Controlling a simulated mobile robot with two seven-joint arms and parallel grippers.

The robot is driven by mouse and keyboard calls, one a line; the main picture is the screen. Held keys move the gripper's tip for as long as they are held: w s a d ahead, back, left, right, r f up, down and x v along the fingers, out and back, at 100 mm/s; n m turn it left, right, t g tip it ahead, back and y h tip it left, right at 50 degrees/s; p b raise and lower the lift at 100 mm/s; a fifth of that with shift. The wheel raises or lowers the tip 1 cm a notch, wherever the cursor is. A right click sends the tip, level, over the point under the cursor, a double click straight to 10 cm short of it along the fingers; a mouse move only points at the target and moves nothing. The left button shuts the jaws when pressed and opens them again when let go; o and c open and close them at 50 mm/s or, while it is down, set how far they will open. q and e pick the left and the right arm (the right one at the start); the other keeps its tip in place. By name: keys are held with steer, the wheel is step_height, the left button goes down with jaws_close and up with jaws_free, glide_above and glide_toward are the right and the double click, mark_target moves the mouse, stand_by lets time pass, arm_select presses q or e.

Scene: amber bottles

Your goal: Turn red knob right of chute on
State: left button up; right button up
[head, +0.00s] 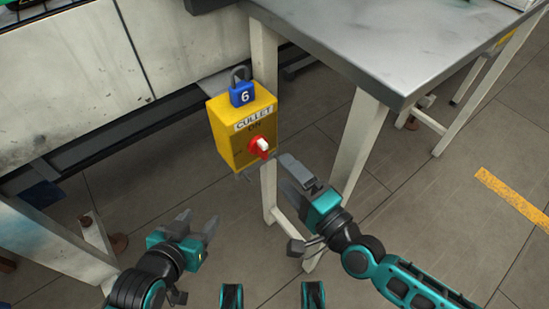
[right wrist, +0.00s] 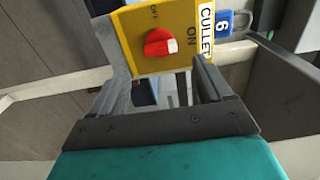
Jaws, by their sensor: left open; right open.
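The red knob (head: 258,148) with a white end sits on the front of a yellow box (head: 226,135) labelled CULLET, with ON printed above it. It also shows in the right wrist view (right wrist: 157,43), its white end on the side toward the word ON and OFF at the top. My right gripper (head: 284,180) is open and empty, just below and right of the box, apart from the knob. In the right wrist view its fingers (right wrist: 157,82) point toward the box. My left gripper (head: 200,230) is open and empty, lower left over the floor. I cannot make out the chute.
A blue padlock (head: 242,94) marked 6 hangs on top of the box. A grey metal table (head: 390,45) with white legs (head: 358,140) stands at the right, close to my right gripper. A pale machine panel (head: 65,75) is at the left. Tiled floor lies below.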

steer(key=v, duration=0.6)
steer(key=shift+w, duration=0.1)
stand_by(0.4)
